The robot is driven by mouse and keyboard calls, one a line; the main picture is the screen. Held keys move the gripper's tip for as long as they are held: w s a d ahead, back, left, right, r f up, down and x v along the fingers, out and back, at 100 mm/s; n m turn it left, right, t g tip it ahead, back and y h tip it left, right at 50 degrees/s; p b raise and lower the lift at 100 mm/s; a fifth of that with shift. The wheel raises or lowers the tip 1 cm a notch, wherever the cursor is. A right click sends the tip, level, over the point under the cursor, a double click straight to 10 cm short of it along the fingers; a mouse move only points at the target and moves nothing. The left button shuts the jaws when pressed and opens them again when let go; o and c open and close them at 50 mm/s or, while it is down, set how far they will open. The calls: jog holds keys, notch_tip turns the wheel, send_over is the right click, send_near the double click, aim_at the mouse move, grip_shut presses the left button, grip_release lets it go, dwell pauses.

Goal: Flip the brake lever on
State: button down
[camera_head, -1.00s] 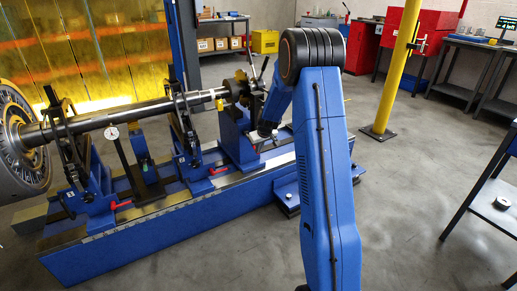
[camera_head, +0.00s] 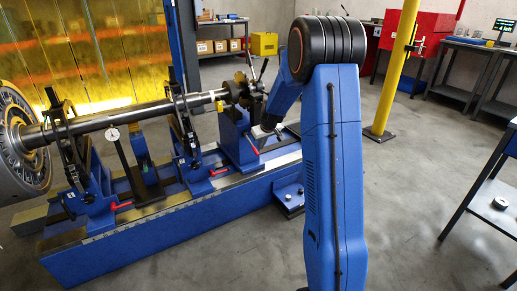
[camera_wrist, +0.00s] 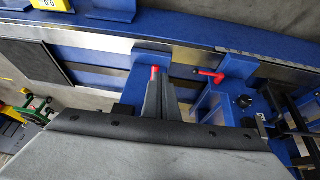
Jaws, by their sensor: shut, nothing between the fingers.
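Several red-handled levers sit along the blue balancing machine (camera_head: 150,240); no label tells me which is the brake lever. One red handle (camera_head: 255,150) is on the blue pedestal at the rod's right end, right by my gripper (camera_head: 262,131). In the wrist view a red handle tip (camera_wrist: 155,72) stands upright at the shut fingertips of my gripper (camera_wrist: 163,80). It looks beside or just behind them; I cannot tell if they touch. Another red lever (camera_wrist: 208,73) lies sideways to the right. The fingers hold nothing.
The long shaft (camera_head: 125,115) with a bladed rotor (camera_head: 20,145) at its left end spans the machine. A yellow post (camera_head: 398,75) stands behind my arm. A grey-topped table (camera_head: 498,205) is at right. The floor between is clear.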

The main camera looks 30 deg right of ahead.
jog(key=s+r, duration=0.3)
jog(key=s, duration=0.2)
jog(key=shift+r, duration=0.25)
jog(key=shift+a, duration=0.1)
jog(key=s+a+r, duration=0.7)
jog(key=s+a, duration=0.1)
jog(key=s, duration=0.2)
jog(key=s+a+r, duration=0.6)
jog(key=s+a, duration=0.2)
jog(key=s, duration=0.2)
jog(key=s+a, duration=0.2)
jog(key=s, duration=1)
jog(key=s+a, duration=0.3)
jog(key=s, duration=0.9)
jog(key=shift+s+a+g+y, duration=0.2)
jog(key=shift+s+g+y, duration=0.1)
jog(key=shift+s+g, duration=0.1)
